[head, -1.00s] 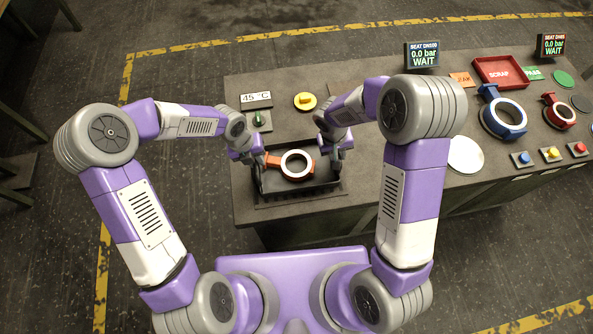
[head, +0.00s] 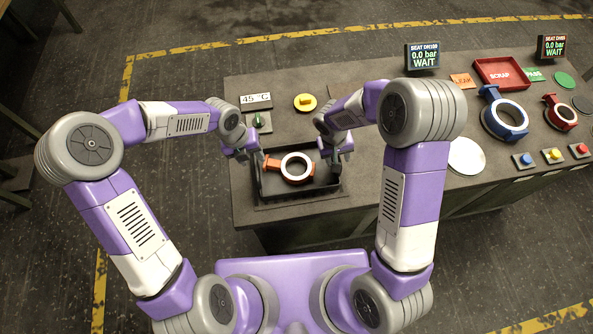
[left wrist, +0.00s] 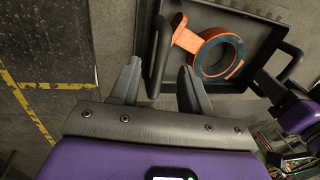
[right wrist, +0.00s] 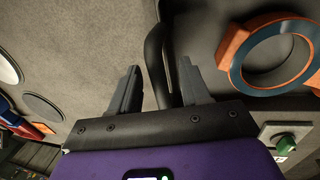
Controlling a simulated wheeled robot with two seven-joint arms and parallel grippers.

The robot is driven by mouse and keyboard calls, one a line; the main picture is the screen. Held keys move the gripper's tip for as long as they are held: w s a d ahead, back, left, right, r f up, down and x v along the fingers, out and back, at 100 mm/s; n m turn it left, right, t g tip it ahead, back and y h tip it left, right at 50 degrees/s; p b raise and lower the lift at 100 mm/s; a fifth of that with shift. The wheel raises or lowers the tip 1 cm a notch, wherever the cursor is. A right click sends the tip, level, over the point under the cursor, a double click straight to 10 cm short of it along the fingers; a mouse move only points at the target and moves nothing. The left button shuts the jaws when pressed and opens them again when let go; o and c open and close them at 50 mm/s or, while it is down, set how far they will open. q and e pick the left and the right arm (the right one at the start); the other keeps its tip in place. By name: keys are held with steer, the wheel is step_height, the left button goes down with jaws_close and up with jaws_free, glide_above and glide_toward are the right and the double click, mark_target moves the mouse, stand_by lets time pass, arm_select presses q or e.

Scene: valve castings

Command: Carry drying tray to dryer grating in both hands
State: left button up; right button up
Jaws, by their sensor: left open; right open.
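The black drying tray (head: 318,183) sits at the near left of the bench on a dark, flat base, which I take to be the dryer grating (head: 262,203). An orange valve casting (head: 272,163) with a pale ring face lies in the tray. My left gripper (head: 255,160) is open at the tray's left handle; in the left wrist view this black handle (left wrist: 160,50) stands between the spread fingers. My right gripper (head: 336,160) is open at the right handle; the right wrist view shows that handle (right wrist: 155,60) between its fingers. The fingers largely hide the handles in the head view.
A 45 °C display (head: 256,99) and a green knob (head: 258,121) stand behind the tray. Blue (head: 504,118) and red (head: 559,111) valve castings, a red scrap bin (head: 502,72) and push buttons (head: 551,155) are at right.

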steer(key=shift+r, duration=0.1)
arm_select(q)
step_height(320, 180, up, 8)
steer(key=a, duration=0.1)
steer(key=shift+a, duration=0.25)
arm_select(e)
step_height(320, 180, up, 12)
steer(key=a, duration=0.2)
steer(key=shift+s+a, duration=0.15)
steer(key=shift+a, duration=0.05)
arm_select(q)
steer(key=shift+s, duration=0.1)
arm_select(e)
steer(key=shift+f, duration=0.2)
